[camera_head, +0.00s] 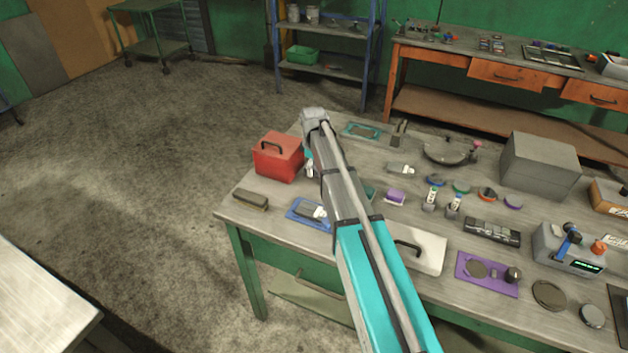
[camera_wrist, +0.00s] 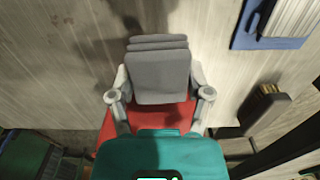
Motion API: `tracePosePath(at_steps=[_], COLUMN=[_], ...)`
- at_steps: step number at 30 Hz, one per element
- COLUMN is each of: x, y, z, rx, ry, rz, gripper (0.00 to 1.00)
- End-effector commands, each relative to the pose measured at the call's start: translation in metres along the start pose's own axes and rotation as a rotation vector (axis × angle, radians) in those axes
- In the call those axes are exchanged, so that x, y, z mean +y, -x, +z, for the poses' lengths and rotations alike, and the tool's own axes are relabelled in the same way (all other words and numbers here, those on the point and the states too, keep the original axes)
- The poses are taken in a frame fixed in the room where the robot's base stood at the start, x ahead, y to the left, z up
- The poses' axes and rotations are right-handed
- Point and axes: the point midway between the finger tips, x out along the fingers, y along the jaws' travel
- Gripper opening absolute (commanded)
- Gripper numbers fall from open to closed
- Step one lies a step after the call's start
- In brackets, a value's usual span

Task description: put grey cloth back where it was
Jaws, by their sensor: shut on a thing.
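My gripper (camera_wrist: 160,95) is shut on the grey cloth (camera_wrist: 160,72), a folded pad held between its two fingers in the wrist view. Wood-grained tabletop shows beyond the cloth; I cannot tell how high it is held. In the head view my arm hides the cloth and most of the gripper (camera_head: 310,168), which is just right of the red box (camera_head: 278,160). Part of the red box also shows behind the gripper in the wrist view (camera_wrist: 107,130).
A blue mat (camera_head: 297,212) with a brush lies near the table's front edge. A dark brush (camera_head: 251,200) lies at the left corner. A white case (camera_head: 430,252), a purple tray (camera_head: 487,284) and a grey box (camera_head: 541,165) crowd the table (camera_head: 240,218) to the right.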

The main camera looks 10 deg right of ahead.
Motion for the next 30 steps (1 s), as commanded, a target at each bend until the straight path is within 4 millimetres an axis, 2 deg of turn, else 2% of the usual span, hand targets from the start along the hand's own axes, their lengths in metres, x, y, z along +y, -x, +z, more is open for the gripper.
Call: tracePosePath(at_steps=[17, 22, 30], x=[0.005, 0.012, 0.011], y=[-0.007, -0.018, -0.04], z=[-0.003, -0.007, -0.005], rx=[0.0, 0.0, 0.0], ry=[-0.001, -0.001, -0.002], rz=[0.0, 0.0, 0.0], gripper=[0.26, 0.26, 0.26])
